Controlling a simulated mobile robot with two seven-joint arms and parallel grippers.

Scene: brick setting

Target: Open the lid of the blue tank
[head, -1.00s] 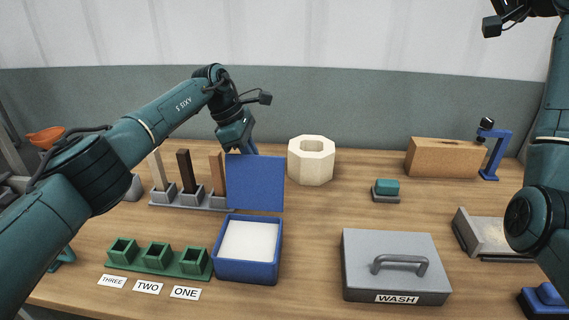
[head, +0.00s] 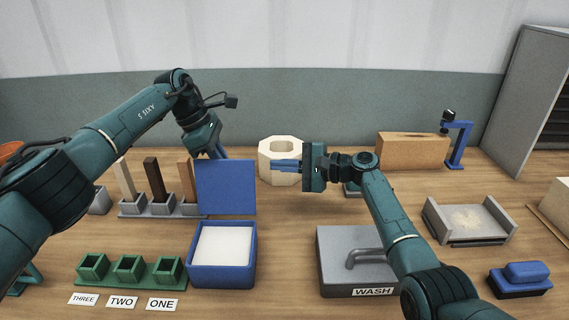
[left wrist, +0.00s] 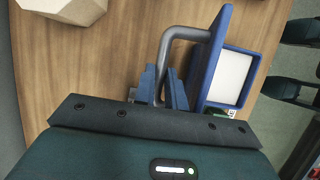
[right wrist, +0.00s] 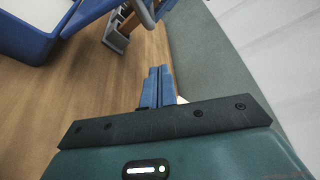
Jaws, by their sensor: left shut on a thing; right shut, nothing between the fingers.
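The blue tank (head: 222,276) stands on the table with its top uncovered, showing white inside. Its blue lid (head: 226,188) stands upright at the tank's far side. In the left wrist view the lid (left wrist: 214,55) carries a grey bar handle (left wrist: 172,42). My left gripper (head: 219,153) is behind the lid's top edge, shut on that handle. My right gripper (head: 284,165) is shut and empty, to the right of the lid and in front of the cream octagonal block. Its closed fingers (right wrist: 159,84) also show in the right wrist view.
A grey box labelled WASH (head: 340,285) is right of the tank, partly behind my right arm. Green holders (head: 130,272) stand left of the tank. Upright bars in grey stands (head: 160,207) are left of the lid. The cream octagonal block (head: 279,148) is behind.

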